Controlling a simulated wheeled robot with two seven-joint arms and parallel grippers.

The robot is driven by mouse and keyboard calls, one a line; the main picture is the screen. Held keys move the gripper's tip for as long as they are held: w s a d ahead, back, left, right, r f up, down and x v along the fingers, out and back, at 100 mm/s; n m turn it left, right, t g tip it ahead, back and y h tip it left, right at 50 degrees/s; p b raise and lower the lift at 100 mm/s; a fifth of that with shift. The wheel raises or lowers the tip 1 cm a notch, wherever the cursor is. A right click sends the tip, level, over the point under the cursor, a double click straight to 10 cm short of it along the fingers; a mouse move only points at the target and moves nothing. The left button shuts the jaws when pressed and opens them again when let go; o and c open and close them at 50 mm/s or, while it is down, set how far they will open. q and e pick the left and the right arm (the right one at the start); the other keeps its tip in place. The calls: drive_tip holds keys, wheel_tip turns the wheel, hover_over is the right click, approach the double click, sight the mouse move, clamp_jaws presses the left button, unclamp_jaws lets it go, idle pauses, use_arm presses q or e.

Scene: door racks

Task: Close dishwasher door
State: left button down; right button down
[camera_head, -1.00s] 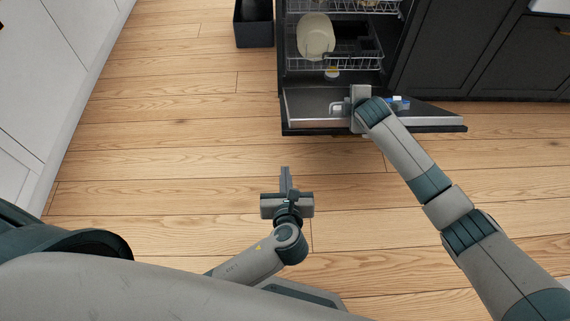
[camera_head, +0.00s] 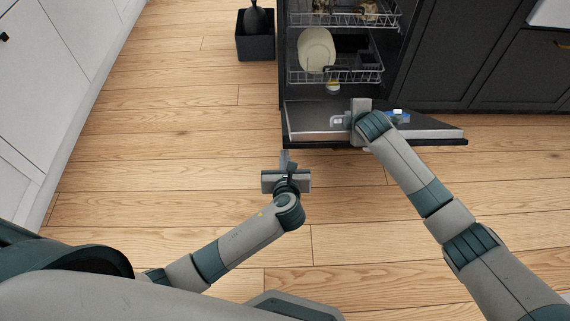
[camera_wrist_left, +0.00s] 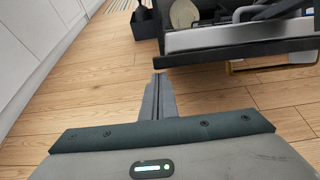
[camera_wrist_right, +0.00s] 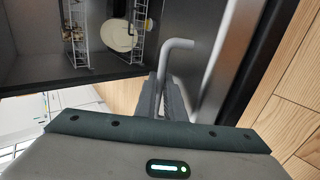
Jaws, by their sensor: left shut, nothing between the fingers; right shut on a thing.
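The dishwasher door (camera_head: 430,133) hangs open, lowered nearly flat in front of the dishwasher in the head view. In the left wrist view, the door (camera_wrist_left: 230,37) is seen from its front edge. My right gripper (camera_head: 342,121) is over the door's inner side. In the right wrist view, its fingers (camera_wrist_right: 167,92) are shut on a bent grey bar (camera_wrist_right: 178,44) at the inner side of the door; the exact contact is partly hidden. My left gripper (camera_head: 285,157) is shut and empty over the floor, just short of the door; its fingers (camera_wrist_left: 158,95) show together.
The lower rack (camera_head: 350,74) holds a pale plate (camera_head: 316,48). A dark bin (camera_head: 255,47) stands left of the dishwasher. Dark cabinets (camera_head: 490,60) stand to the right, white cabinets (camera_head: 45,70) at the far left. The wooden floor (camera_head: 150,130) between is clear.

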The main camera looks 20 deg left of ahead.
sight(285, 140)
use_arm(q)
drive_tip(key=shift+r, duration=0.1)
